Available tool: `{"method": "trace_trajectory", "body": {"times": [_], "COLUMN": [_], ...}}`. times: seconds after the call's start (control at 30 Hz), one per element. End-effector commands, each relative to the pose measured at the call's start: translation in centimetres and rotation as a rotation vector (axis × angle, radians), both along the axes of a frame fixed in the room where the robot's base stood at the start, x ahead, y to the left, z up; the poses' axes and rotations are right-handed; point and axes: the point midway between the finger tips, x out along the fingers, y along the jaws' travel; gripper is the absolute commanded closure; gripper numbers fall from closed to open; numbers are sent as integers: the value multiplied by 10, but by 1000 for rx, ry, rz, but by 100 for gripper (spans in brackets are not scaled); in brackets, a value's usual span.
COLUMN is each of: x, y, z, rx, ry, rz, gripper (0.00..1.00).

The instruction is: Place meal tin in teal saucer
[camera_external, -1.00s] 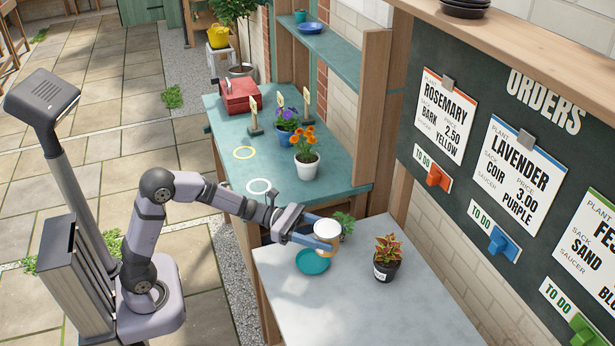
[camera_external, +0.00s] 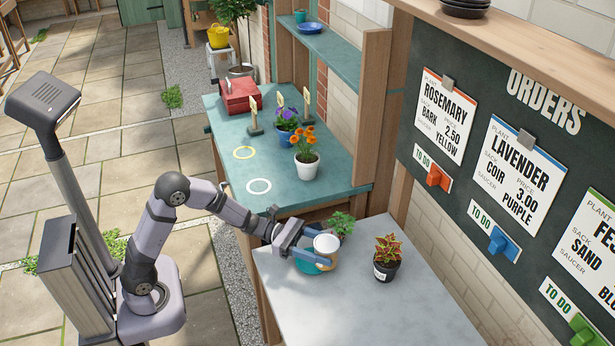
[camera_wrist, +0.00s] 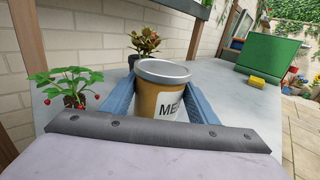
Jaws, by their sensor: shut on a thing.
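The meal tin (camera_external: 327,252) is a tan tin with a pale lid. It also shows in the wrist view (camera_wrist: 162,92), upright, with a white label partly reading "ME". My gripper (camera_external: 318,262) is shut on it, with a blue finger on each side. The teal saucer (camera_external: 303,267) lies on the grey tabletop, partly covered by the gripper and tin in the external view. The tin is over or very near the saucer's right part; I cannot tell whether it touches it. The saucer is hidden in the wrist view.
A red-leafed plant in a dark pot (camera_external: 386,262) stands right of the tin. A small green plant (camera_external: 342,223) with red berries stands just behind it. The front of the grey table (camera_external: 340,315) is clear. The teal bench (camera_external: 225,135) holds other potted plants.

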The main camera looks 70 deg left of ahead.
Motion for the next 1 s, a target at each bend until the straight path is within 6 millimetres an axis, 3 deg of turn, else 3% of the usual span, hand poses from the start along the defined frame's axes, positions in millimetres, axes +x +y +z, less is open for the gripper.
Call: {"method": "trace_trajectory", "body": {"times": [0.47, 0.5, 0.57, 1.0], "x": [0, 0, 0, 0], "y": [0, 0, 0, 0], "z": [-11, -11, -11, -6], "rx": [-1, 0, 1, 0], "ry": [-2, 0, 1, 0], "rz": [0, 0, 0, 0], "gripper": [78, 42, 28, 28]}}
